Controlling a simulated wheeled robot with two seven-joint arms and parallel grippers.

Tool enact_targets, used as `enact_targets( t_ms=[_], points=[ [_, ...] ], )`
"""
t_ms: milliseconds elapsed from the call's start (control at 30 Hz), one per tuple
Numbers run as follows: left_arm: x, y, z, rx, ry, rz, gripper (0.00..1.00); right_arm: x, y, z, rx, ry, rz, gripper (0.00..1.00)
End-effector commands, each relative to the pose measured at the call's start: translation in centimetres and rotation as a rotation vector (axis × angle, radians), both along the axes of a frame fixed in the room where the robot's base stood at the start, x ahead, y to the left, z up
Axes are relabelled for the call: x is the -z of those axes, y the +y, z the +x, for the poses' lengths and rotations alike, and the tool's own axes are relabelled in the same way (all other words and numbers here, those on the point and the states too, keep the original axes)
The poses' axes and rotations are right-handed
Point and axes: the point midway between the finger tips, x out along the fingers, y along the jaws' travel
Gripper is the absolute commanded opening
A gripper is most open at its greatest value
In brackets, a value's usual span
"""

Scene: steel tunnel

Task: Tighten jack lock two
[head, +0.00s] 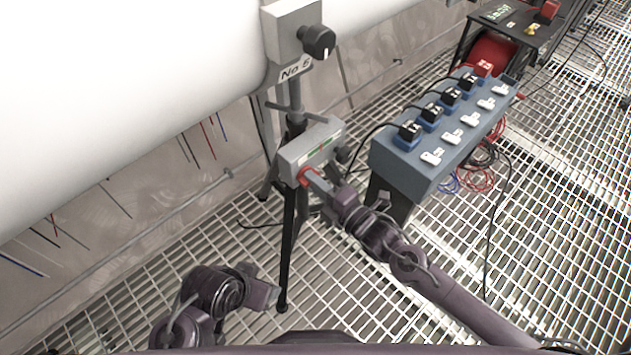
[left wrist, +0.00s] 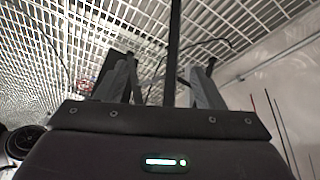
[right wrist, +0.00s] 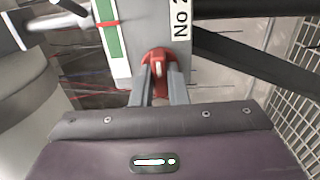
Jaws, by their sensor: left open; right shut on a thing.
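The jack lock is a grey box (head: 308,143) on a black tripod stand. In the right wrist view its grey body (right wrist: 152,25) carries a label reading "No 2" and a green-and-white strip with a red mark. A red knob (right wrist: 155,57) sticks out of its face. My right gripper (right wrist: 160,84) is shut on this red knob, with one finger on each side; fingers and knob also meet in the head view. My left gripper (head: 265,290) is low near the tripod's foot, open and empty. Its parted fingers (left wrist: 162,88) show in the left wrist view.
A large white pipe (head: 120,90) runs along the left. Above the box is a grey head (head: 292,32) with a black knob. A blue-grey panel (head: 405,172) with switches and plugs stands to the right, cables trailing. Grating floor (head: 560,230) is open at right.

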Motion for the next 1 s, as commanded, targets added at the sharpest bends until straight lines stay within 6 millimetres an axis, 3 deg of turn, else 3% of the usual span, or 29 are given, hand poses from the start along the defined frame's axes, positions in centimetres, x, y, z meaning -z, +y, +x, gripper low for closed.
enact_targets(
  t_ms=[367,1000],
  points=[
    [-0.5,0.8,-0.8,-0.013,0.056,0.027,0.62,-0.1,0.0,0.0,0.001,0.103,0.109,0.0],
    [-2.0,4.8,-2.2,-0.088,0.251,0.134,0.62,-0.2,0.0,0.0,0.002,0.503,0.549,0.0]
  ],
)
